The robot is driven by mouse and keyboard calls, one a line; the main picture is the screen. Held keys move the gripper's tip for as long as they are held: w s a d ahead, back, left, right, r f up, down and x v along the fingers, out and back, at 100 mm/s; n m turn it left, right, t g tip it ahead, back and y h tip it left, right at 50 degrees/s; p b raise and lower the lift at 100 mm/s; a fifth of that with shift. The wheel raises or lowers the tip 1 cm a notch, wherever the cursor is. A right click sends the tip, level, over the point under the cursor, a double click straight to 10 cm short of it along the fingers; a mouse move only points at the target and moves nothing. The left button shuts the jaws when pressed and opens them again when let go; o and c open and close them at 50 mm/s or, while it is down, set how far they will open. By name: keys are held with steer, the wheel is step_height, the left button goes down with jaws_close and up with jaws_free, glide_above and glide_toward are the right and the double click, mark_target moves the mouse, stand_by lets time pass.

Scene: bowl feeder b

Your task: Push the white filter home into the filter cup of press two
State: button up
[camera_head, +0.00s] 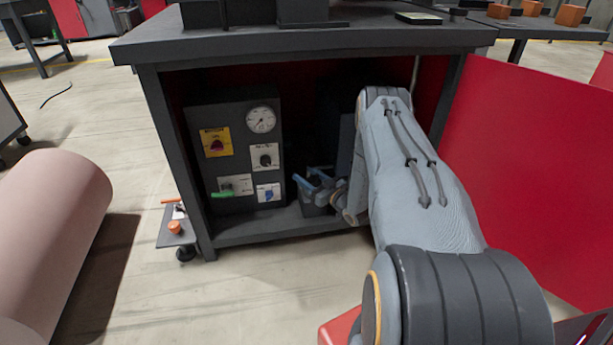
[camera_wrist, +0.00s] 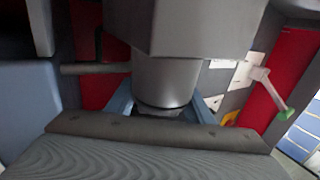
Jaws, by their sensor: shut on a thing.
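My gripper (camera_head: 308,181) is inside the open cabinet, low and right of the control panel, its blue fingers over a small dark block (camera_head: 316,205). In the wrist view my gripper (camera_wrist: 163,108) has a finger on each side of a grey metal cylinder (camera_wrist: 165,78), which hangs from a wider dark housing (camera_wrist: 190,22). The cylinder may be the filter cup, but I cannot be sure. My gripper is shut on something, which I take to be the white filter. The filter cannot be made out, and neither can its depth in the cup. My arm hides much of the cabinet's right side.
The control panel (camera_head: 237,160) carries a gauge, knobs and a green-handled lever (camera_head: 223,194), whose green tip also shows in the wrist view (camera_wrist: 284,117). A dark frame and top (camera_head: 300,42) enclose the cabinet. A red panel (camera_head: 535,170) stands at right. A pink roll (camera_head: 50,225) lies at left.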

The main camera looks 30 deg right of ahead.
mark_target(315, 181)
steer(key=o, duration=1.1)
steer(key=shift+o, duration=0.2)
steer(key=shift+p+v, duration=1.35)
steer(key=shift+v, duration=2.55)
